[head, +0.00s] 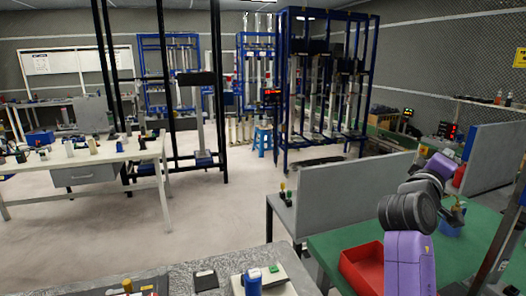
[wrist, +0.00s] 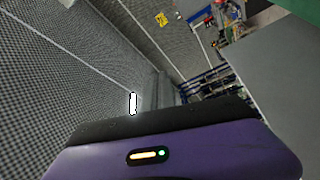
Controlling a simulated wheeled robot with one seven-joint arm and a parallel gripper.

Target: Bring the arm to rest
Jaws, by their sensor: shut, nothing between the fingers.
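My purple and black arm (head: 409,262) rises at the right of the head view, folded with its elbow up, in front of a green-topped bench. Its far end is largely hidden behind its own links there. In the wrist view my gripper (wrist: 165,128) fills the bottom as a purple body with a black front edge and a small lit indicator. It is shut and empty, and the fingertips are not clearly visible. The wrist view looks tilted toward the mesh-patterned wall and ceiling, with nothing touching the gripper.
A red bin (head: 362,270) sits on the green bench (head: 335,243) close to my arm. A grey partition (head: 345,196) stands along its back edge. A grey speckled worktop (head: 190,262) with small items lies at the front. A white table (head: 120,151) stands left; pale floor between is clear.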

